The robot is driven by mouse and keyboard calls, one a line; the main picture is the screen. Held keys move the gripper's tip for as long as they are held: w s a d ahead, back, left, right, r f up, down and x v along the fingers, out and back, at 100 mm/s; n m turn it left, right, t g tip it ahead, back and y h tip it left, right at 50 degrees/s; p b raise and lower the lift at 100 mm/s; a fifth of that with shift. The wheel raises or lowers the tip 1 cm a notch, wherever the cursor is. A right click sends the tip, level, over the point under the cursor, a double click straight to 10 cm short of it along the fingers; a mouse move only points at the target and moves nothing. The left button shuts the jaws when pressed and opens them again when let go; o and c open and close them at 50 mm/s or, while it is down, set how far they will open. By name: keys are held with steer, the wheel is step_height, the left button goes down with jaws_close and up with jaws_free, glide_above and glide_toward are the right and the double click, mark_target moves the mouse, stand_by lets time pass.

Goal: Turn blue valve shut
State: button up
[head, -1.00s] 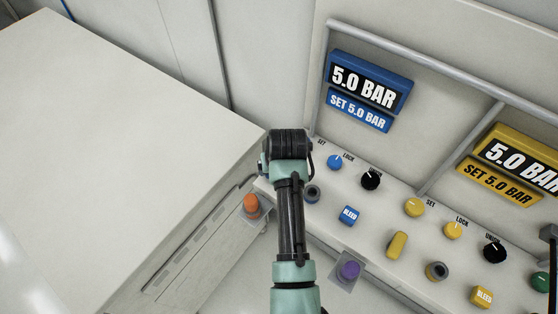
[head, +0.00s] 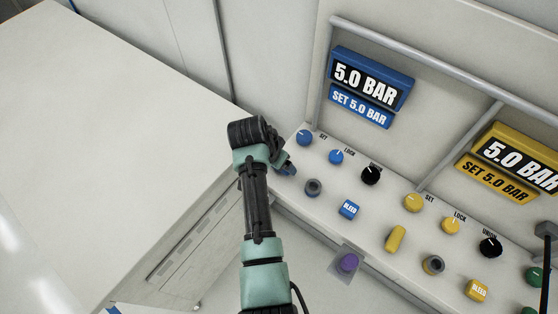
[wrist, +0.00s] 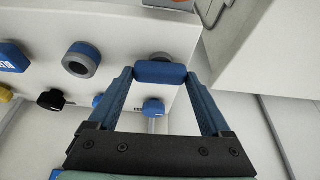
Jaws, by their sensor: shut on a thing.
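The blue valve (wrist: 160,72) is a rounded blue bar handle on a grey round base at the panel's edge in the wrist view. Its bar runs left to right across the picture. My gripper (head: 287,169) has its two blue fingers at the two ends of the bar, closed on it. In the head view my wrist and fingers cover the valve, so its angle on the panel is hard to tell there. The blue display (head: 371,78) reads 5.0 BAR, with a SET 5.0 BAR plate (head: 360,106) under it.
Close to the valve are a grey-ringed blue knob (wrist: 82,60), a blue BLEED button (head: 348,209), blue knobs (head: 336,157) and a black knob (head: 370,175). A yellow set (head: 396,238) stands to the right. A white cabinet (head: 100,130) fills the left.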

steer(key=shift+m, duration=0.3)
steer(key=o, duration=1.2)
steer(key=shift+c, duration=0.2)
steer(key=b+v, duration=0.1)
steer(key=v, duration=1.2)
steer(key=shift+w, duration=0.15)
